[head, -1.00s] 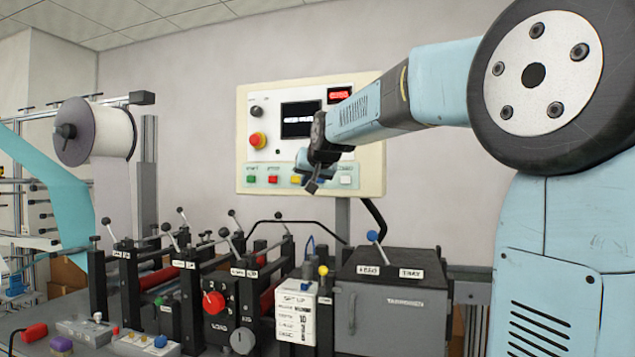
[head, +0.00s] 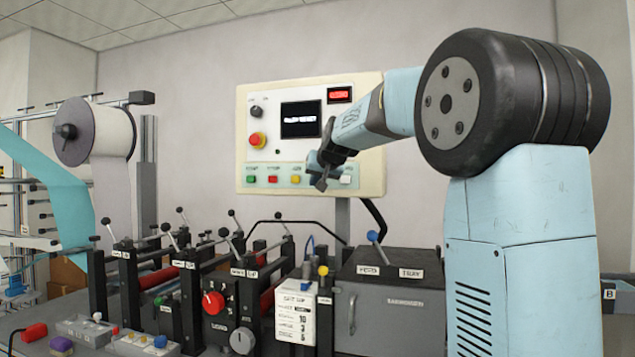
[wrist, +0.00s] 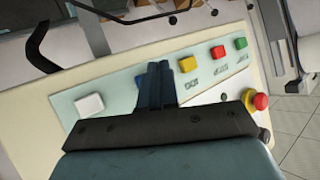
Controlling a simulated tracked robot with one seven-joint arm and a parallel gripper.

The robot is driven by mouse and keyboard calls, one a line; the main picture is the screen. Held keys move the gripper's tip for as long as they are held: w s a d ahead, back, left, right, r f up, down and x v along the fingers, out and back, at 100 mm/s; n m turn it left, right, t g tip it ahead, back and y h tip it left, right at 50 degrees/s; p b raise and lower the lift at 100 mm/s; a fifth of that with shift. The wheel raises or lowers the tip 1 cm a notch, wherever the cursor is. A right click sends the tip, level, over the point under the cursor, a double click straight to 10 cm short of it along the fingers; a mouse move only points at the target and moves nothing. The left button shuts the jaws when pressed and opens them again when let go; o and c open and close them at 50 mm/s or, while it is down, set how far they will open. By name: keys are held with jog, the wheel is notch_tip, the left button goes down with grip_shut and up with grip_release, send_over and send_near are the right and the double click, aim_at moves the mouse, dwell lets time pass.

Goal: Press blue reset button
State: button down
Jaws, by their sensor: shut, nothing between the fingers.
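The blue button (wrist: 140,82) shows only as a sliver beside my fingers in the wrist view. The rest of it is hidden behind them, and in the head view my gripper covers it. My gripper (head: 321,185) is shut and empty in front of the button row; it also shows in the wrist view (wrist: 158,66). I cannot tell whether the fingertips touch the blue button. The control panel (head: 365,110) is cream-coloured and upright on the wall side. In the wrist view the white button (wrist: 88,104) is left of the fingers and the yellow button (wrist: 187,64) right.
The red button (head: 273,179) and green button (head: 251,179) sit farther left on the panel. A red emergency stop (head: 257,139) and a lit screen (head: 301,119) are above. The black-framed machine with upright levers and a dark grey box (head: 385,305) stands below the panel.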

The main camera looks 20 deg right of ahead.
jog(key=shift+w+d, duration=0.4)
jog(key=shift+w, duration=0.15)
jog(key=shift+w+d, duration=0.1)
jog(key=shift+d, duration=0.05)
dwell(1.7)
jog(key=shift+w+d+r, duration=0.1)
jog(key=shift+w+d, duration=0.25)
jog(key=shift+w, duration=0.2)
dwell(1.0)
jog(key=shift+s+a, duration=0.1)
jog(key=shift+s, duration=0.1)
jog(key=shift+s+a, duration=0.4)
jog(key=shift+s, duration=0.2)
dwell(0.3)
jog(key=s+a, duration=0.1)
jog(key=s, duration=0.1)
jog(key=s+a, duration=0.1)
jog(key=s, duration=0.1)
jog(key=shift+a, duration=0.4)
